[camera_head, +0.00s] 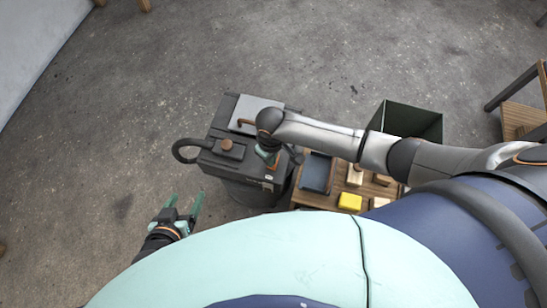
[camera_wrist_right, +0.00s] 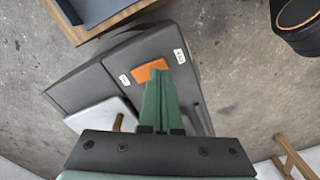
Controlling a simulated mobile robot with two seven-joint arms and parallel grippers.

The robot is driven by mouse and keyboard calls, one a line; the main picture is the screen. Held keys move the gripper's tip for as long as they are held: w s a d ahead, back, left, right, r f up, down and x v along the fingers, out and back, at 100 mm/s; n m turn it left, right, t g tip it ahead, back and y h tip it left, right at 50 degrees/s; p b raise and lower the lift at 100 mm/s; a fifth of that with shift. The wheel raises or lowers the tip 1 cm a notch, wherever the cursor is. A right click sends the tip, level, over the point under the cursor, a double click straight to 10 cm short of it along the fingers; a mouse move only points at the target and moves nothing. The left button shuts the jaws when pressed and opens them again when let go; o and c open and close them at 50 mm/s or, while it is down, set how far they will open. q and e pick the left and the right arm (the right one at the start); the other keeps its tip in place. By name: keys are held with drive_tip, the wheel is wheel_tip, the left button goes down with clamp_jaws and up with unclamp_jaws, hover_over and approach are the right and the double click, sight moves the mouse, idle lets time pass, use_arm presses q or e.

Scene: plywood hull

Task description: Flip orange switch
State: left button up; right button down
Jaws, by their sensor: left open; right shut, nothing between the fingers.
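The orange switch (camera_wrist_right: 151,70) sits on the dark grey face of a machine, between two small white labels, in the right wrist view. My right gripper (camera_wrist_right: 156,80) is shut and empty, its green fingertips right at the lower edge of the switch; I cannot tell whether they touch it. In the head view the right gripper (camera_head: 270,160) is over the front right of the grey machine (camera_head: 215,163), and the switch is not clearly visible there. My left gripper (camera_head: 186,207) is open and empty, low and to the left of the machine.
A wooden table (camera_head: 313,199) beside the machine holds a dark tray (camera_head: 316,173), a yellow block (camera_head: 350,201) and wooden pieces. A dark open bin (camera_head: 411,121) stands behind it. A black hose (camera_head: 183,148) loops from the machine's left.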

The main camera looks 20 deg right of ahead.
drive_tip(key=shift+f+b, duration=0.3)
drive_tip(key=shift+f, duration=0.2)
drive_tip(key=shift+f, duration=0.25)
idle(0.3)
